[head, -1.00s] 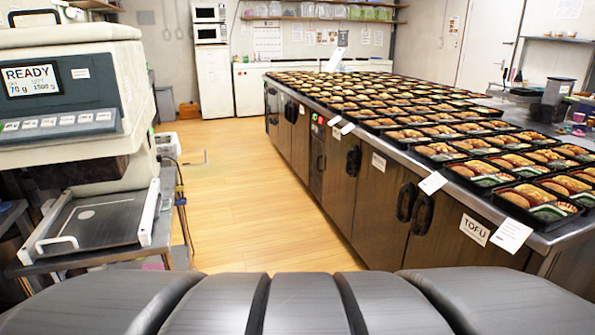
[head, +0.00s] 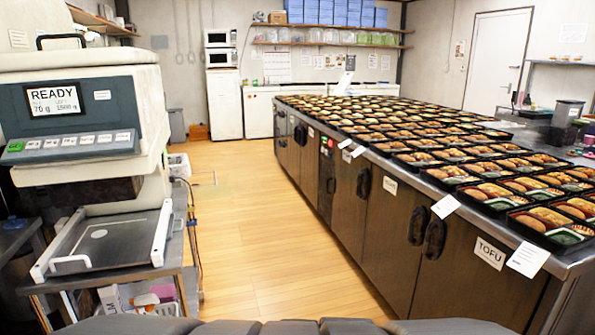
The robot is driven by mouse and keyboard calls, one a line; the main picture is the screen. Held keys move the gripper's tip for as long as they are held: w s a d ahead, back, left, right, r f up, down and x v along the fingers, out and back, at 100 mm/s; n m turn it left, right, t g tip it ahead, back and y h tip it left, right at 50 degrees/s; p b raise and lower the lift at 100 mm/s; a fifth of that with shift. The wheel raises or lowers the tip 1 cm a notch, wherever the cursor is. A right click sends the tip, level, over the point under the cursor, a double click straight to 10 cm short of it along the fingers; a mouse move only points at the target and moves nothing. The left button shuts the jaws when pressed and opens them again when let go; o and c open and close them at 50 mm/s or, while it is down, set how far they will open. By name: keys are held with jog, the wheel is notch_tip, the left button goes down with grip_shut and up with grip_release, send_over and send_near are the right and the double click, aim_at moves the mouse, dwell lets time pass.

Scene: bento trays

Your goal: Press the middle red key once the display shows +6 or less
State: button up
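I see no red key in that row. A small panel with red and green spots (head: 327,146) sits on the front of the long counter, too small to make out. My gripper is not in view.
A flat metal platform (head: 104,245) with white side rails juts from the machine. A long steel counter (head: 375,232) full of bento trays stands at the right. Wooden floor (head: 255,225) lies open between them. White appliances line the back wall.

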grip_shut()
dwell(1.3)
